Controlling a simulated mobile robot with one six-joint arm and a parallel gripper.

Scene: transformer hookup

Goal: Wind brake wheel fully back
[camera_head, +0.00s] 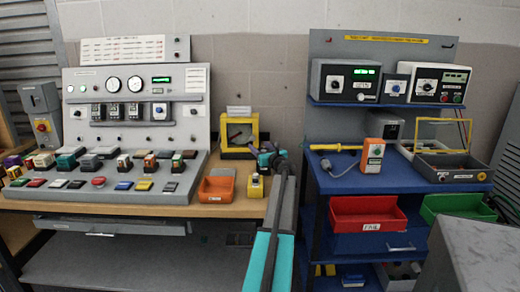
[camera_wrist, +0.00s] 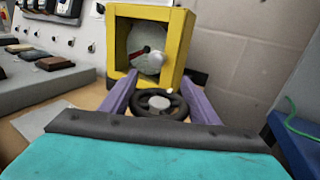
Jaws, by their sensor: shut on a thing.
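The brake wheel (camera_wrist: 161,103), a small black handwheel with a grey hub, sits in front of a yellow-framed unit in the wrist view. The yellow unit (camera_wrist: 178,28) has a pale round dial (camera_wrist: 146,52) with a red mark and a light knob; the unit also shows in the head view (camera_head: 239,134) on the wooden bench. My gripper (camera_wrist: 160,106) is shut on the wheel, one purple finger on each side of its rim. In the head view my gripper (camera_head: 268,155) is at the front right of the yellow unit, and the wheel is hidden there.
A grey control console (camera_head: 138,95) with gauges and buttons stands left of the unit. An orange tray (camera_head: 216,187) and a small yellow block (camera_head: 254,187) lie on the bench near my arm. A blue workstation (camera_head: 318,180) stands to the right, beyond a gap.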

